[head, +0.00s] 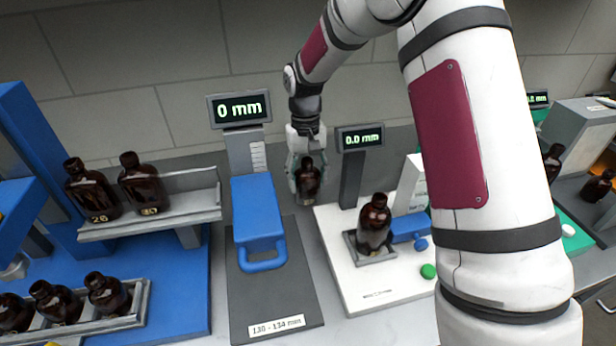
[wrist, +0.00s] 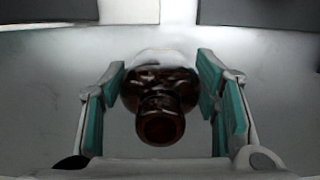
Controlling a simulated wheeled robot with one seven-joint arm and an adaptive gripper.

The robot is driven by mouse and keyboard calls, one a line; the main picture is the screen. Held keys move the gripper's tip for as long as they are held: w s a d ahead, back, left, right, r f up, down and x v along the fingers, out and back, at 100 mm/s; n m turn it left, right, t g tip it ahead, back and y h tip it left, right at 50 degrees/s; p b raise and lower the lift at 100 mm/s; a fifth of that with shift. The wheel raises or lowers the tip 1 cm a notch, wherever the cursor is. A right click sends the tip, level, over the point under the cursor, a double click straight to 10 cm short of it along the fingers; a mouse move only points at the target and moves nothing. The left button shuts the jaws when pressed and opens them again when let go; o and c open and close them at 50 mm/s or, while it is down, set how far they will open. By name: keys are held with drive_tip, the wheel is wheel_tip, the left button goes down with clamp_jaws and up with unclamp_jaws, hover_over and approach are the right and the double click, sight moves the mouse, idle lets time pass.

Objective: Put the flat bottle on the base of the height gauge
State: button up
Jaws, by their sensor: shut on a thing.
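My gripper (head: 306,160) is shut on an amber bottle (head: 309,181), upright between the height gauge and the white station. In the wrist view, teal finger pads flank the same bottle (wrist: 160,122), its dark neck facing the camera. I cannot tell whether its bottom touches the bench, or whether it is the flat one. The height gauge (head: 245,150) stands left of my gripper, its display reading 0 mm. Its blue jaw (head: 258,212) is low over the dark grey base (head: 270,300), labelled 130 - 134 mm. No bottle shows on that base.
The white station (head: 340,270), reading 0.0 mm, holds a bottle (head: 374,224) in a cradle to the right. Left, a blue stand (head: 180,290) has bottles on a grey shelf (head: 185,217) and in a lower tray (head: 137,318). My arm covers much of the right side.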

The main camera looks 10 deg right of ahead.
drive_tip(key=shift+f, duration=0.15)
drive_tip(key=o, duration=1.4)
drive_tip(key=shift+c, duration=0.2)
